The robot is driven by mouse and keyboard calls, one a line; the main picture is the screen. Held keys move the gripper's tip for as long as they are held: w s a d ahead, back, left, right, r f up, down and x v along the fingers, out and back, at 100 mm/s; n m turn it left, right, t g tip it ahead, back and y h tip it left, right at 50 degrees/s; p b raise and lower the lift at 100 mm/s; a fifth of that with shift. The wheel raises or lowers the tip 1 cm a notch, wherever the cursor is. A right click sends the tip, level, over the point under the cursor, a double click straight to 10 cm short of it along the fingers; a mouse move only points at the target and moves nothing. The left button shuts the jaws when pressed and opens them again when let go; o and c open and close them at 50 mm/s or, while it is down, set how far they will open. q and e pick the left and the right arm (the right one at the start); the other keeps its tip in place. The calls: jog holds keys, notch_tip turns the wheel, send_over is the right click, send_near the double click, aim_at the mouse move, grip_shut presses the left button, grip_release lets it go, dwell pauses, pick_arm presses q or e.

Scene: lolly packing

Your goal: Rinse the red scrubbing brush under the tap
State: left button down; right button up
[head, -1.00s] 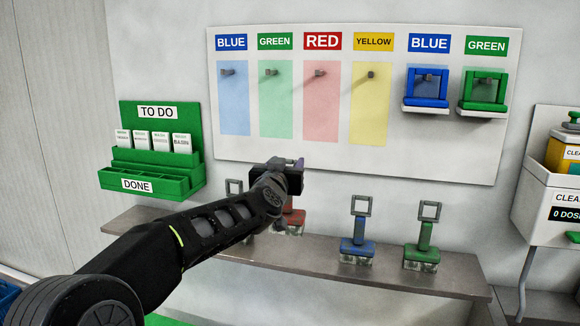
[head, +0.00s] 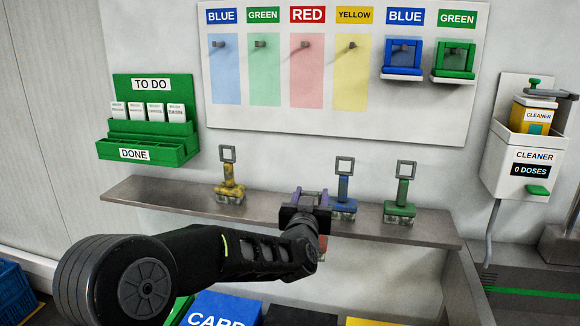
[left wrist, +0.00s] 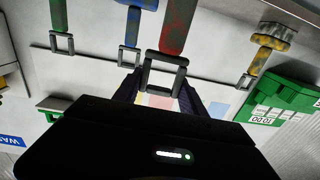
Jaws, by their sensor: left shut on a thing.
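My left gripper (head: 305,203) is shut on the red brush and holds it in front of the shelf. In the head view only a small reddish part of the brush (head: 323,243) shows below the gripper; my arm hides the rest. In the left wrist view the red, stained handle (left wrist: 178,28) rises above its grey square loop, which is between the gripper fingers (left wrist: 160,90). No tap can be made out clearly; a grey basin-like fixture (head: 560,245) is cut off at the right edge. My right gripper is not in view.
A yellow brush (head: 229,190), a blue brush (head: 343,190) and a green brush (head: 402,195) stand on the grey shelf (head: 150,195). The pegboard (head: 220,113), green card rack (head: 150,122) and cleaner dispenser (head: 530,165) are on the wall. Bins stand below.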

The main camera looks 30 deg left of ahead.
pick_arm(q)
jog(key=s+d+f+m+h, duration=0.2)
jog(key=d+f+h, duration=0.1)
jog(key=d+f, duration=0.6)
jog(key=s+d+f+m+t+h, duration=0.1)
jog(key=s+d+f+m+h, duration=0.1)
jog(key=d+f, duration=0.7)
notch_tip(320, 180, down, 2)
jog(key=shift+s+f+h, duration=0.25)
jog(key=shift+s+h, duration=0.4)
jog(key=shift+h, duration=0.25)
